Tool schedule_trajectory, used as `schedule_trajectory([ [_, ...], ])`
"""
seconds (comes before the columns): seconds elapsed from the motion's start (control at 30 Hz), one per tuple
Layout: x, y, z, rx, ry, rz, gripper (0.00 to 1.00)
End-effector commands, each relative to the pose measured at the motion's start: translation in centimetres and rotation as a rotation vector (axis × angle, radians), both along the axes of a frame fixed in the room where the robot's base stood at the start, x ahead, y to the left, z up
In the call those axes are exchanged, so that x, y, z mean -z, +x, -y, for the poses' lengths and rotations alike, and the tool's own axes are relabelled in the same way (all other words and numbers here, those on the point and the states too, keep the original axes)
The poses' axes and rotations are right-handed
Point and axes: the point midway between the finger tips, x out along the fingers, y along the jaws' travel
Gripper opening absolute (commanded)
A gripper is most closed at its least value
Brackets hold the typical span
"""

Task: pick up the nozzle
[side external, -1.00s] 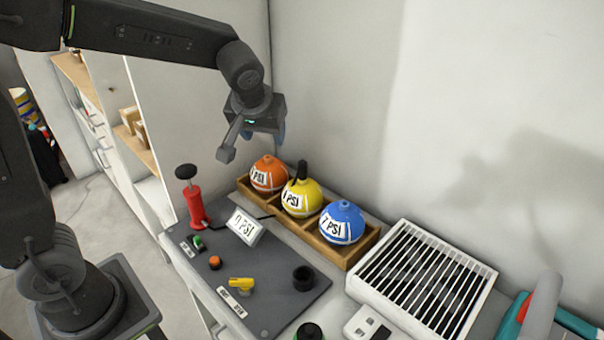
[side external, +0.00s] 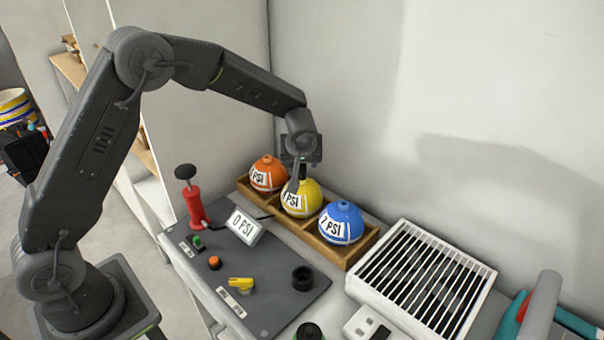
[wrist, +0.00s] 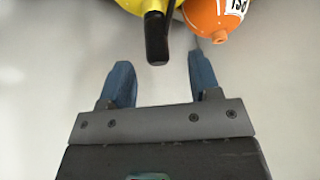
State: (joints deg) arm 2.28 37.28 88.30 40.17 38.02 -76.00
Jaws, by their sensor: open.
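A black nozzle (wrist: 156,38) stands out of the top of the yellow ball (side external: 304,203), marked PSI. In the wrist view its free end points toward my gripper (wrist: 160,64) and shows between the two blue fingertips, with a gap on both sides. My gripper is open and empty. In the side view my gripper (side external: 300,172) is over the yellow ball and hides most of the nozzle. The yellow ball also shows at the top of the wrist view (wrist: 130,5).
An orange ball (side external: 267,174) and a blue ball (side external: 341,223) flank the yellow one in a wooden rack (side external: 345,257) by the wall. A red pump (side external: 194,205), a 0 PSI display (side external: 244,227) and a yellow lever (side external: 240,284) are in front. A white vent box (side external: 425,280) stands right.

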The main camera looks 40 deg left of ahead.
Motion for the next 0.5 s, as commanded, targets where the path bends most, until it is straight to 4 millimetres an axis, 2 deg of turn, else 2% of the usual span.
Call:
schedule_trajectory([
  [0.17,1.0,0.5,-0.5,0.000,-0.001,-0.001,0.57],
  [0.5,4.4,2.5,-2.1,-0.001,-0.001,-0.002,0.57],
])
